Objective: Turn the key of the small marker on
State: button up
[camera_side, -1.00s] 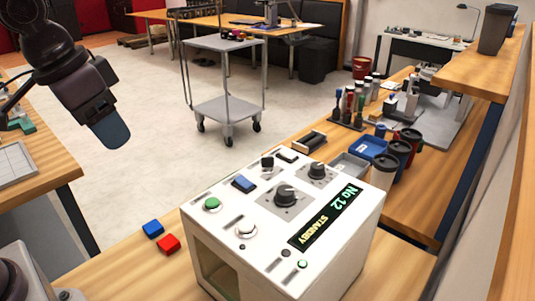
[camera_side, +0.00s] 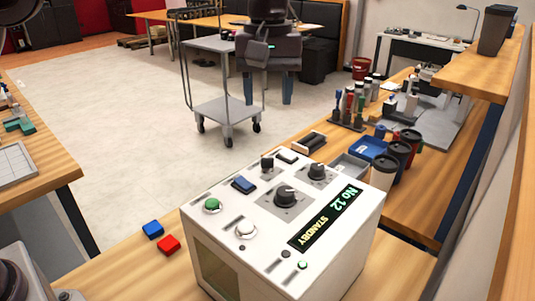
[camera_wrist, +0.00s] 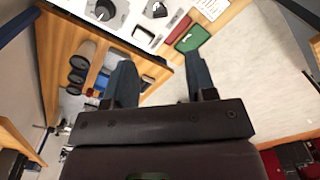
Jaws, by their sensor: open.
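The small marker (camera_side: 330,235) is a white box with dials and buttons on its sloped top; its display (camera_side: 327,215) reads "No 12 STANDBY". A small black switch (camera_side: 267,163), which looks like the key, stands near the panel's back edge; it also shows in the wrist view (camera_wrist: 155,9). Its exact turn is too small to tell. My gripper (camera_side: 267,95) appears above and behind the panel in the side view, fingers down, apart and empty. In the wrist view my gripper (camera_wrist: 159,62) has its fingers spread, and the panel lies beyond the tips.
Blue (camera_side: 152,229) and red (camera_side: 168,244) blocks lie left of the box. Cups (camera_side: 384,171) and a blue tray (camera_side: 368,148) stand behind, right.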

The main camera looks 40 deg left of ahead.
aim_at(268, 158)
notch_tip(268, 158, down, 12)
jog(key=shift+f, duration=0.15)
jog(key=shift+c, duration=0.5)
jog(key=c, duration=0.8)
